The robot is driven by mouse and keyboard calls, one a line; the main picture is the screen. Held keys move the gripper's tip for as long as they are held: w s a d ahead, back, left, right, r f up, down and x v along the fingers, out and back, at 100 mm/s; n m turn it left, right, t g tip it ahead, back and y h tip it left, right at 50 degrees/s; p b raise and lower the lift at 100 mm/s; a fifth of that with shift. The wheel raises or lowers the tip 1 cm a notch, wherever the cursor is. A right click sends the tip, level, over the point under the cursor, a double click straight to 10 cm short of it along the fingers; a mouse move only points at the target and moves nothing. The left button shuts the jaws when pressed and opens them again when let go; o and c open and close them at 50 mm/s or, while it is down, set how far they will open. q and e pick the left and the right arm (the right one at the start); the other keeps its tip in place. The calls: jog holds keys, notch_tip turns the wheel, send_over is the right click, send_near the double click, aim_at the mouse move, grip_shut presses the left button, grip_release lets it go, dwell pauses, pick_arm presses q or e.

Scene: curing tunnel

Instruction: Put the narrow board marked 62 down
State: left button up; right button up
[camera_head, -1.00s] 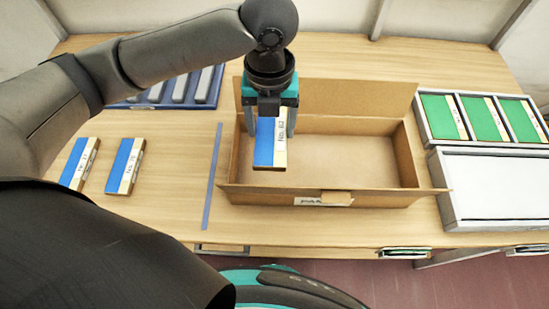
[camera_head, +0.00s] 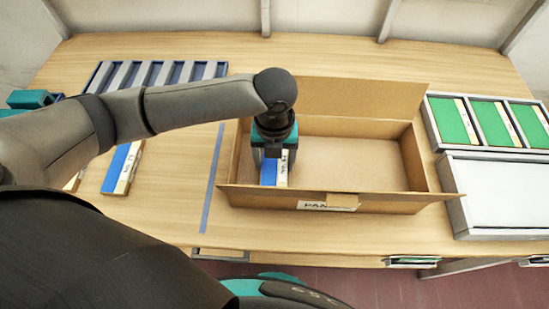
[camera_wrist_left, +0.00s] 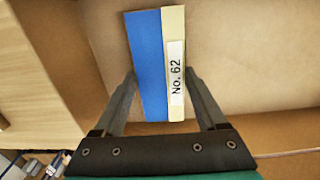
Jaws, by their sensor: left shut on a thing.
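The narrow board marked 62 (camera_head: 268,173) is blue with a cream strip bearing its label. It is inside the left part of the open cardboard box (camera_head: 390,203). My left gripper (camera_head: 273,163) points down into the box and is shut on the board. In the left wrist view the fingers of the gripper (camera_wrist_left: 162,80) lie on both long sides of the board (camera_wrist_left: 148,60), and "No. 62" is readable. The box floor (camera_wrist_left: 240,60) is close beneath; I cannot tell whether the board touches it. My right gripper is not in view.
The box floor right of the gripper is bare. Another blue-and-cream board (camera_head: 118,168) lies left of a blue strip (camera_head: 213,170) on the table (camera_head: 180,215). A slotted blue rack (camera_head: 150,72) stands behind my arm. Trays with green panels (camera_head: 492,122) stand at right.

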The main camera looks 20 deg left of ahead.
aim_at(275, 164)
pick_arm(q)
jog(key=shift+f, duration=0.1)
jog(key=o, duration=1.3)
notch_tip(275, 164, up, 12)
jog(key=p, duration=0.2)
jog(key=shift+r+p, duration=0.2)
jog(key=shift+p, duration=0.15)
